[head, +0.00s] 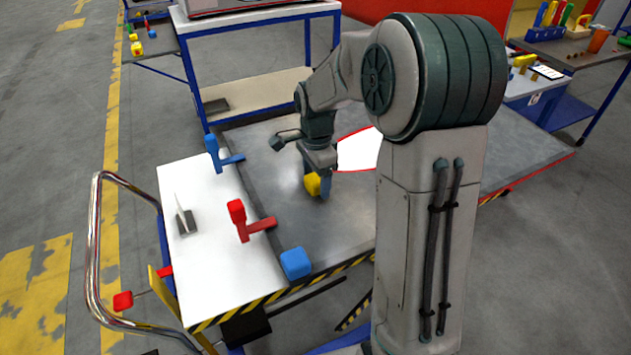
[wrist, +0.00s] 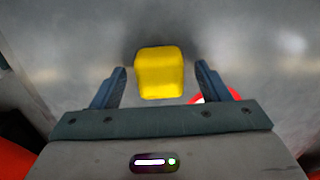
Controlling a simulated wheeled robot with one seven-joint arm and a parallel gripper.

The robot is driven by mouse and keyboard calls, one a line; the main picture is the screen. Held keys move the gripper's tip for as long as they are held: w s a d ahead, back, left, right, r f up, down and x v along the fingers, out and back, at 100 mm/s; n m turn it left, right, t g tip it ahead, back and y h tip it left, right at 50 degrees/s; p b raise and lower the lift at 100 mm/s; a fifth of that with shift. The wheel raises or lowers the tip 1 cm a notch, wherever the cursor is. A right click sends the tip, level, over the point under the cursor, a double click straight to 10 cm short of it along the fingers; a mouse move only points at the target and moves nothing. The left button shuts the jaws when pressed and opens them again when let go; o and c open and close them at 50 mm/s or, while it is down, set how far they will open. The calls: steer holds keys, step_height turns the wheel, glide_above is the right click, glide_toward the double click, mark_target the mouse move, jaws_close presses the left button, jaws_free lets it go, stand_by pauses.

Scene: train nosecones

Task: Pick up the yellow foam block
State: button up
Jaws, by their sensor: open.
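The yellow foam block (head: 312,184) stands on the grey metal table top (head: 345,215), directly at my gripper's fingers in the head view. In the wrist view the yellow block (wrist: 160,73) lies between and a little beyond the two fingertips, with a gap on each side. My gripper (wrist: 161,82) is open and empty; in the head view my gripper (head: 319,184) points down at the block, and one finger partly hides it. I cannot tell how far the fingertips are above the table.
A blue block (head: 296,263) sits at the table's front edge. A red clamp (head: 240,220) and a blue clamp (head: 218,154) stand along the seam with the white board (head: 225,265). A white patch with a red border (head: 357,152) lies behind my gripper. Bare table surrounds the block.

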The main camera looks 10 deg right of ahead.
steer(key=shift+f, duration=0.2)
steer(key=c, duration=1.1)
steer(key=shift+o, duration=0.2)
steer(key=shift+r, duration=0.15)
